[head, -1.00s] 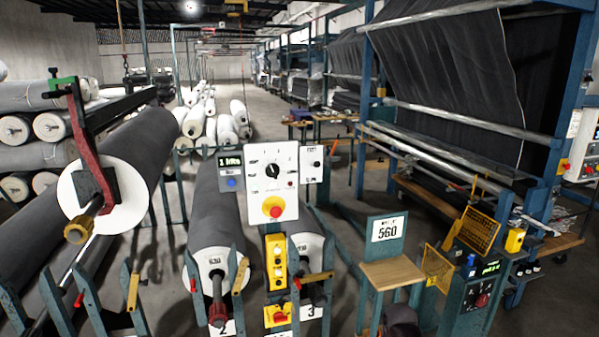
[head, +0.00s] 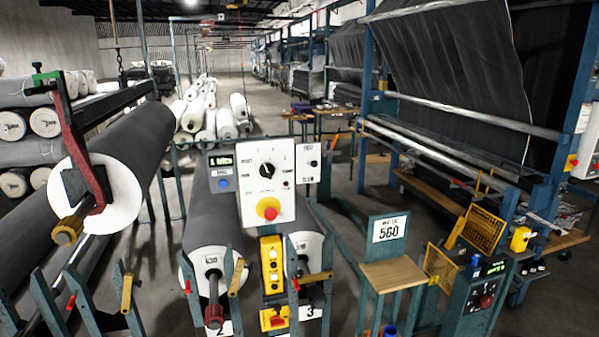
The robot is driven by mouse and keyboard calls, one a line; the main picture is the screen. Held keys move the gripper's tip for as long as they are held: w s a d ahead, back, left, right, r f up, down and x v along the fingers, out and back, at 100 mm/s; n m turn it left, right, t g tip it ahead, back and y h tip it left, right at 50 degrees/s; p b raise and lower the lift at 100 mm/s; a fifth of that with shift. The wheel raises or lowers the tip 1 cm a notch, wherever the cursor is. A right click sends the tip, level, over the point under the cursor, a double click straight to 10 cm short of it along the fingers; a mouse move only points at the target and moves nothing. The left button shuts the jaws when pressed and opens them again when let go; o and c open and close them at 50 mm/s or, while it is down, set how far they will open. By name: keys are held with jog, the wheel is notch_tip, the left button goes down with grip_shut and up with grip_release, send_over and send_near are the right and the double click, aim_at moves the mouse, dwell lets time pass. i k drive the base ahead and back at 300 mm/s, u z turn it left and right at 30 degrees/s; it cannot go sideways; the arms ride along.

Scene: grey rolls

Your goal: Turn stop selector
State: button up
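A white control panel (head: 248,190) stands upright on a post in the middle of the head view. A black rotary selector knob (head: 267,171) sits near its top, with small markings around it that are too small to read. A red button on a yellow round base (head: 268,209) is below the knob. A narrower white plate with a small black knob (head: 313,163) is at the panel's right. I cannot tell from labels which knob is the stop selector. My gripper is not in view, and nothing is seen touching the knobs.
A grey box with a display (head: 223,162) adjoins the panel. A yellow button box (head: 271,264) hangs below. Large grey rolls (head: 125,150) lie left and behind. An aisle runs behind.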

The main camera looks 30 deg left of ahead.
aim_at(266, 170)
jog(key=z, duration=0.2)
jog(key=k, duration=1.4)
jog(key=u, duration=1.7)
jog(key=i, duration=0.8)
jog(key=z, duration=0.2)
